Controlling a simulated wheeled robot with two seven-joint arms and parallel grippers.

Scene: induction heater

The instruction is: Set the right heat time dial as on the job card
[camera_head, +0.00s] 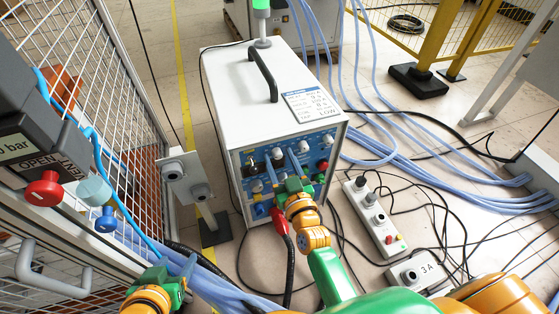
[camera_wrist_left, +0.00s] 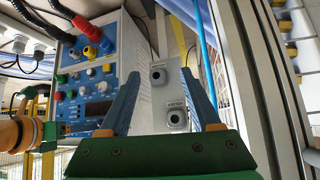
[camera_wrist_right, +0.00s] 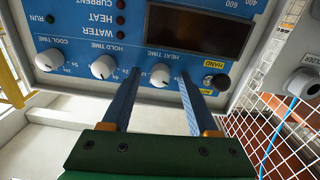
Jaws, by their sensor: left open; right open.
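The induction heater (camera_head: 228,75) is a white cabinet with a blue front panel. The job card (camera_head: 312,104) lies on its top; its small print is mostly too blurred to read. The white heat time dial (camera_wrist_right: 160,74) has its label beside it and appears upside down in the right wrist view. My right gripper (camera_wrist_right: 160,79) is open, its two blue fingers on either side of this dial; I cannot tell whether they touch it. In the head view the right gripper (camera_head: 283,165) is at the panel. My left gripper (camera_wrist_left: 165,85) is open and empty, away from the panel.
The hold time dial (camera_wrist_right: 103,67) is close beside the right gripper's finger, with the cool time dial (camera_wrist_right: 47,60) beyond it. A black HAND knob (camera_wrist_right: 220,82) is on the other side. A mesh fence (camera_head: 75,60) stands at left; cables and a power strip (camera_head: 371,215) lie at right.

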